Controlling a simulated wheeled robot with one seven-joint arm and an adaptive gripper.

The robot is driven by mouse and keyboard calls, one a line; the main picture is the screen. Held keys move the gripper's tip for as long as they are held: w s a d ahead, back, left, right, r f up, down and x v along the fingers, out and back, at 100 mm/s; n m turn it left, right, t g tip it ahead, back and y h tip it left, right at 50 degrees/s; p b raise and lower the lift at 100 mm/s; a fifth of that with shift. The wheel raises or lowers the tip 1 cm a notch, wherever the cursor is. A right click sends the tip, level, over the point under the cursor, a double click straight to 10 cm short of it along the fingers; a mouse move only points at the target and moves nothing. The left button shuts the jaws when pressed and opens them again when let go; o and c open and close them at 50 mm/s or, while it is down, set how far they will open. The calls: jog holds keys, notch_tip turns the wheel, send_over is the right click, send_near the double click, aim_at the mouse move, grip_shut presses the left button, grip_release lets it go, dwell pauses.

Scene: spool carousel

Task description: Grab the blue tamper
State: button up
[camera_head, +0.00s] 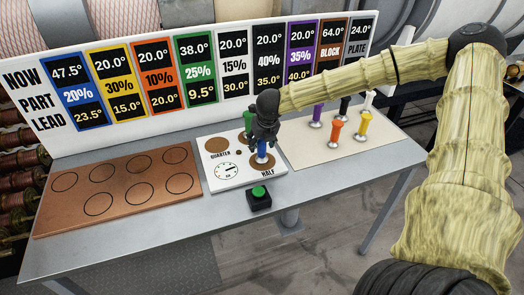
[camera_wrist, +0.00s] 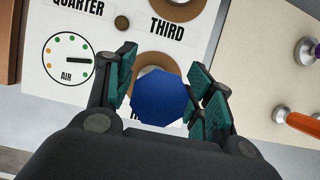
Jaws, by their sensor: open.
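The blue tamper (camera_head: 262,154) stands upright on the HALF spot of the white board (camera_head: 219,184). My gripper (camera_head: 262,139) is right above it, pointing down, and hides its upper part in the head view. In the wrist view the tamper's blue many-sided top (camera_wrist: 160,97) lies between the two open fingers of my gripper (camera_wrist: 165,88). A gap shows at the left finger; the right finger is close to the top, and I cannot tell if it touches.
A green tamper (camera_head: 249,121) stands just behind my gripper. Purple (camera_head: 317,115), orange (camera_head: 336,131), yellow (camera_head: 363,125), black and white tampers stand on the cream mat (camera_head: 385,145). A green button (camera_head: 259,192) sits in front; a copper board (camera_head: 118,190) lies left.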

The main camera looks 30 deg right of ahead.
jog(key=shift+x, duration=0.9)
grip_shut()
jog(key=shift+r, duration=0.1)
